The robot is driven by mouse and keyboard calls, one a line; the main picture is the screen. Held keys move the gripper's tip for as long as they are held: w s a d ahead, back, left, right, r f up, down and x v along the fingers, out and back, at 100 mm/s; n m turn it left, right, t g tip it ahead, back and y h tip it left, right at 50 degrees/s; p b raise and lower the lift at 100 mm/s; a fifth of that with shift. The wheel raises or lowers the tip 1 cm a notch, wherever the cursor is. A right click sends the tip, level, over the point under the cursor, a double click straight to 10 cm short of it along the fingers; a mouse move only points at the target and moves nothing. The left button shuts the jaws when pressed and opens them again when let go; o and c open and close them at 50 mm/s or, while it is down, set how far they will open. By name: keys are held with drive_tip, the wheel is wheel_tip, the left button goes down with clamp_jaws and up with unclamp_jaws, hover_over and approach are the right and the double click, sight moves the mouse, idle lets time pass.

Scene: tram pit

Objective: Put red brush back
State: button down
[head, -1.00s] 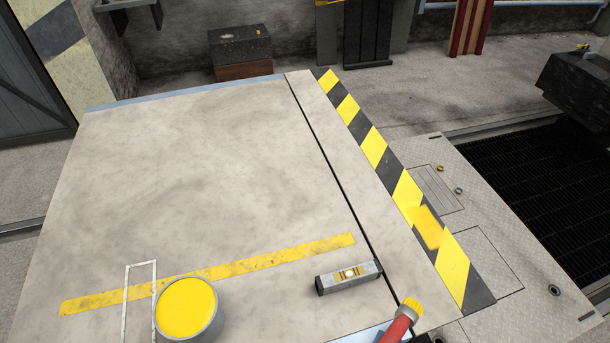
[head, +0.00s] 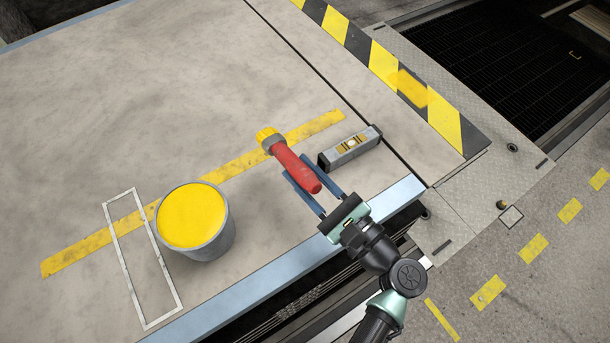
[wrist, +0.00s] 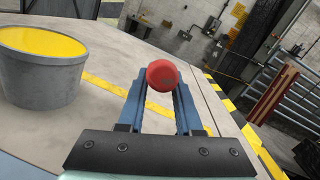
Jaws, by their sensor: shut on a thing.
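The red brush (head: 295,168) has a red handle and a yellow tip. My gripper (head: 302,177) is shut on its handle, and the brush is above the table, between the paint bucket and the spirit level. In the wrist view the red handle end (wrist: 162,75) shows between the blue fingers, and the rest of the brush is hidden behind it. A white outlined rectangle (head: 127,244) is painted on the table at the left of the bucket, with nothing standing in it.
A grey bucket of yellow paint (head: 211,250) stands left of my gripper. A grey spirit level (head: 350,148) lies close on the right. A yellow stripe (head: 90,253) crosses the table (head: 160,110), which is clear farther back. A blue-grey edge (head: 265,290) runs along the front.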

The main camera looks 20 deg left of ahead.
drive_tip(key=shift+f+b, duration=4.25)
drive_tip(key=shift+f, duration=0.05)
drive_tip(key=shift+f, duration=0.2)
drive_tip(key=c, duration=0.5)
unclamp_jaws()
